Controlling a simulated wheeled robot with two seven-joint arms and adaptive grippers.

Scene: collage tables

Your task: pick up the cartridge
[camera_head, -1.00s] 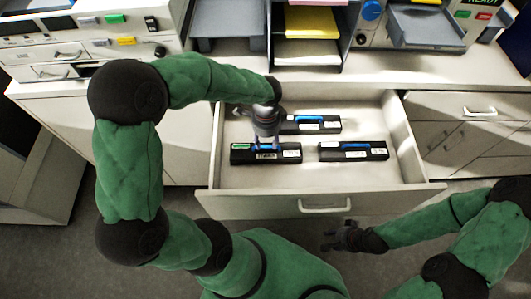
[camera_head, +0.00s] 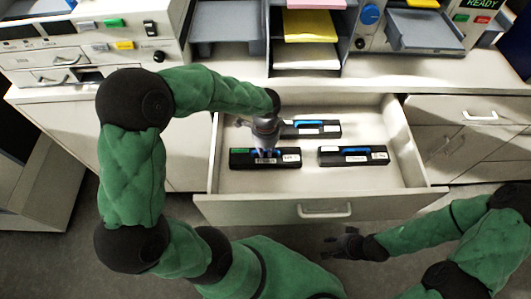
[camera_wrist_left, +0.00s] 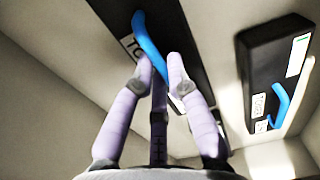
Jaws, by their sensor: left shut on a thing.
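A black cartridge (camera_head: 239,162) with a green end label and white labels lies at the front left of the open drawer. My left gripper (camera_head: 266,153) is over its middle, shut on its blue handle. In the left wrist view, the fingers (camera_wrist_left: 160,66) close about the blue handle (camera_wrist_left: 146,36) of the black cartridge (camera_wrist_left: 186,34). I cannot see whether it is clear of the drawer floor. A second cartridge (camera_head: 353,157) lies at the front right, and a third (camera_head: 318,130) lies behind, partly hidden by my arm. My right gripper (camera_head: 340,244) is outside, before the drawer; its jaws are too small to read.
The drawer (camera_head: 400,165) is pulled out, with walls around the cartridges and a front panel with a handle (camera_head: 324,211). Its right and back floor is bare. Machines and a shelf with yellow and pink trays (camera_head: 310,26) stand on the counter behind.

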